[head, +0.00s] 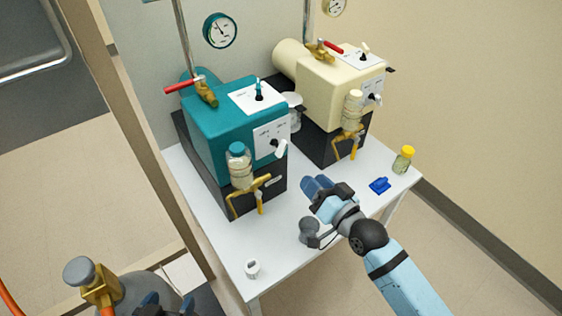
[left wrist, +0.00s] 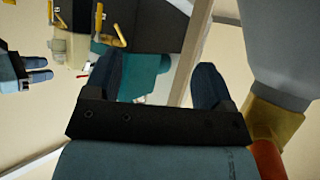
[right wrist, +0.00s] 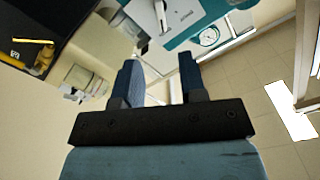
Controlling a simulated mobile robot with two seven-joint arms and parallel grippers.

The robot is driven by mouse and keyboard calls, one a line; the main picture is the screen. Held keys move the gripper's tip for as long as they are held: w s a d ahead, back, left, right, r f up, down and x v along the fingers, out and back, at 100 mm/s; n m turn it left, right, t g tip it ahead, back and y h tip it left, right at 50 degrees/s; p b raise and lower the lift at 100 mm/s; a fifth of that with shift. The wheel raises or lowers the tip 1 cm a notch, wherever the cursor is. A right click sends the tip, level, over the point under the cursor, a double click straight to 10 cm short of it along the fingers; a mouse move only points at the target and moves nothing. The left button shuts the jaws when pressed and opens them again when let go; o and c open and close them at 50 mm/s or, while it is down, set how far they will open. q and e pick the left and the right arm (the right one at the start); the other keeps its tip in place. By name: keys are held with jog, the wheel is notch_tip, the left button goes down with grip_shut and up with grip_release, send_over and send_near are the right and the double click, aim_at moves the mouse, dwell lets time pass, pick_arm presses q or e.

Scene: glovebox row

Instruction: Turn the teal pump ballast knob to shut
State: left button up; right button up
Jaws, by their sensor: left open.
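The teal pump (head: 215,125) stands on the white table. Its top panel (head: 250,98) carries a small dark and teal knob (head: 259,90). Its front panel (head: 268,136) carries a dark knob with a white lever (head: 281,149); I cannot read which is the ballast knob. In the right wrist view a white lever (right wrist: 162,16) shows on a panel at the top. My right gripper (head: 312,184) is in front of the pump, to the lower right of the front panel, apart from it, open and empty. My left gripper (head: 160,302) is low at the left, open and empty.
A cream pump (head: 315,85) stands to the right of the teal one. A grey cylinder with a brass valve (head: 98,283) is near my left gripper.

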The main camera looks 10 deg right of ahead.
aim_at(283, 151)
jog(key=b+x, duration=0.1)
jog(key=x, duration=1.2)
jog(key=shift+w+a+r+b, duration=0.1)
jog(key=shift+w+a+b, duration=0.05)
jog(key=shift+w+b, duration=0.2)
jog(key=shift+s, duration=0.1)
grip_shut()
